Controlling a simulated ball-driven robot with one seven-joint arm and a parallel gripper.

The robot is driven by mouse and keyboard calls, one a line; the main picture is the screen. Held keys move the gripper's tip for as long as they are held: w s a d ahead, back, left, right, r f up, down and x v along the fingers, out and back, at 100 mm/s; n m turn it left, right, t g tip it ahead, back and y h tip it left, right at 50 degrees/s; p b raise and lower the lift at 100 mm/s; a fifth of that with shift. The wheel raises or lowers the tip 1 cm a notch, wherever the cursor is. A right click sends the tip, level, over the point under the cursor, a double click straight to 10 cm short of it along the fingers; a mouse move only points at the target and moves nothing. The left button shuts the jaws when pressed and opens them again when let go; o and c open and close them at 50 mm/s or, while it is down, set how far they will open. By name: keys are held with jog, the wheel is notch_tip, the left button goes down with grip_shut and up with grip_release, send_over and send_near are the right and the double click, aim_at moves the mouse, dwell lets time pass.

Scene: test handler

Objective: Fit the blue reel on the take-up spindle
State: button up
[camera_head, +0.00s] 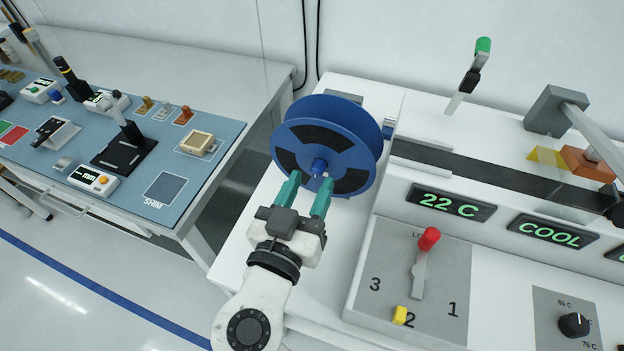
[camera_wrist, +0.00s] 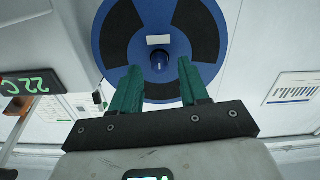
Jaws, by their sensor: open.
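The blue reel (camera_head: 345,157) stands upright at the left end of the white machine, with black windows in its face. In the wrist view the reel (camera_wrist: 158,30) fills the upper middle, and the hub (camera_wrist: 158,62) lies between the tips of my gripper (camera_wrist: 159,68). I see a gap on each side of the hub. The take-up spindle cannot be made out; whether the reel sits on one cannot be told.
The white machine (camera_head: 290,230) carries a dark track (camera_head: 460,165), displays reading 22 C and COOL, and a red-knobbed lever (camera_head: 428,240). A green-tipped lever (camera_head: 475,68) stands behind. A bench with a blue mat (camera_head: 222,134) and several small tools stands at left, across a gap.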

jog(key=b+v, duration=0.2)
jog(key=v, duration=1.3)
jog(key=shift+s+b, duration=0.2)
jog(key=shift+b, duration=0.2)
